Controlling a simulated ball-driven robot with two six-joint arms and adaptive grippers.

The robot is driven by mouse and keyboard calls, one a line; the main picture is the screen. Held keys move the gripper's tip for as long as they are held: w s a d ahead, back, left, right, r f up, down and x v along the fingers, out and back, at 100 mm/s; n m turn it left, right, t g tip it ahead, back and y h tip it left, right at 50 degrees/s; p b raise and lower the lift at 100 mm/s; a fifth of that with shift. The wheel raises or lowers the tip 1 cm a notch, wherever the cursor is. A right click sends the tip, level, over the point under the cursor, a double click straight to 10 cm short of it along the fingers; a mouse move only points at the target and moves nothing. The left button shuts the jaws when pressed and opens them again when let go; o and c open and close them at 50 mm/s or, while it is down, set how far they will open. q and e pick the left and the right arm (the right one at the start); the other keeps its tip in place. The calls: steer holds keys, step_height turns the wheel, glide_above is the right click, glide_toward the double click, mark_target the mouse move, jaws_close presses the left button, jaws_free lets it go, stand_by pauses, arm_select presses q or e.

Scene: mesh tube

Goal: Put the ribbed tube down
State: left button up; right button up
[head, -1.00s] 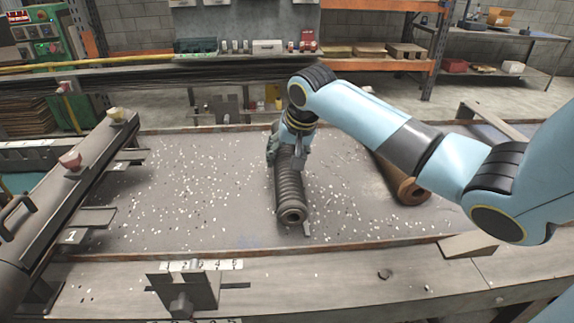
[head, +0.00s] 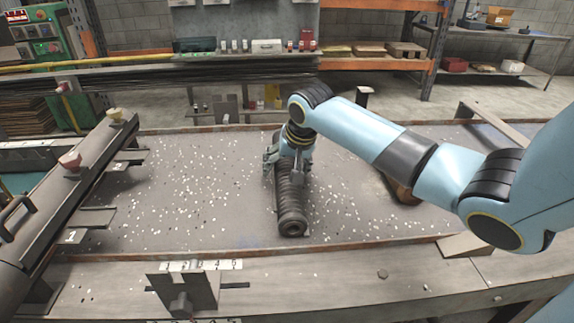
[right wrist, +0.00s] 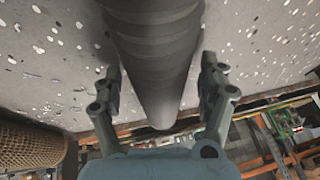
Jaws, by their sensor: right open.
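The dark grey ribbed tube (head: 291,203) lies lengthwise on the speckled grey table top (head: 210,190), near the middle in the head view. Its open round end faces the front edge. My right gripper (head: 285,160) is above the tube's far part, with its fingers down around it. In the right wrist view the tube (right wrist: 155,60) runs between the two spread fingers of the open right gripper (right wrist: 160,85), with a visible gap beside it. The far end of the tube is partly hidden by the gripper in the head view. My left gripper is not in view.
A brown mesh tube (right wrist: 30,147) lies to the right of the ribbed tube in the head view, mostly hidden behind my arm (head: 403,192). A long bar with knobs (head: 70,175) borders the left side. The table between is clear except for pale flecks.

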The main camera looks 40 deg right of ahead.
steer(key=v, duration=1.2)
steer(key=shift+p, duration=0.3)
steer(key=shift+r, duration=0.1)
steer(key=shift+s, duration=0.1)
